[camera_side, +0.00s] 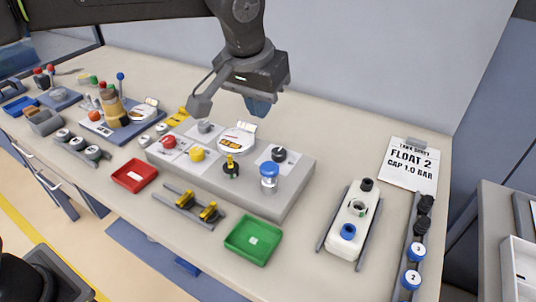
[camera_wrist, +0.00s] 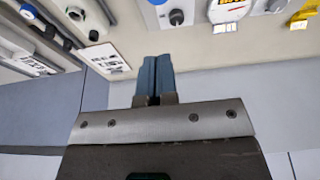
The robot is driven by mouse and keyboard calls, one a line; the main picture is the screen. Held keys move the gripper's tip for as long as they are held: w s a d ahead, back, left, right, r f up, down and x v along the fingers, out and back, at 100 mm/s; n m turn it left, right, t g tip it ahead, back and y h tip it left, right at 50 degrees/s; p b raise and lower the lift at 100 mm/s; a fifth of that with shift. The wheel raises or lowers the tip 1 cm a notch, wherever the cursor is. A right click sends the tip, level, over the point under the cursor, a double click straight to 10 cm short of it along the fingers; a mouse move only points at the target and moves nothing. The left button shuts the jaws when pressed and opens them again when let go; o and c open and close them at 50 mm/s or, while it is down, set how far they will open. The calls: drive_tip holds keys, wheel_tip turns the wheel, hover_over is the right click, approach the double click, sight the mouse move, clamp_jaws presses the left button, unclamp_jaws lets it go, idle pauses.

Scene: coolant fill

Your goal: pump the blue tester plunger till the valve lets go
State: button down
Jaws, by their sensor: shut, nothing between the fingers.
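The tester plunger (camera_side: 269,172) has a blue cap on a clear cylinder and stands upright at the right front of a grey panel box (camera_side: 275,203). My gripper (camera_side: 259,110) is shut and empty, with blue-grey fingers. It is in the air above and behind the plunger, apart from it. In the wrist view the shut fingers (camera_wrist: 158,62) lie side by side. A white dial gauge (camera_side: 237,141) sits at the back of the panel, with a black knob (camera_side: 279,155) to its right. I cannot make out the gauge reading or identify a relief valve.
A red tray (camera_side: 134,188) and green tray (camera_side: 254,252) lie in front. A white reservoir (camera_side: 343,238) stands right, beside a rail of black and blue caps (camera_side: 415,250). A clipboard reading "FLOAT 2, CAP 1.0 BAR" (camera_side: 408,180) lies back right. Bench behind the panel's right end is clear.

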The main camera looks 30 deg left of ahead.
drive_tip(key=shift+f, duration=0.1)
approach(267, 167)
drive_tip(key=w+f, duration=0.2)
drive_tip(key=f, duration=0.1)
drive_tip(key=w+f, duration=0.1)
drive_tip(key=f, duration=0.1)
drive_tip(key=shift+d, duration=0.1)
drive_tip(key=shift+f, duration=0.75)
drive_tip(key=shift+f, duration=1.5)
wheel_tip(267, 167, up, 5)
drive_tip(key=v, duration=0.9)
drive_tip(key=shift+r, duration=0.2)
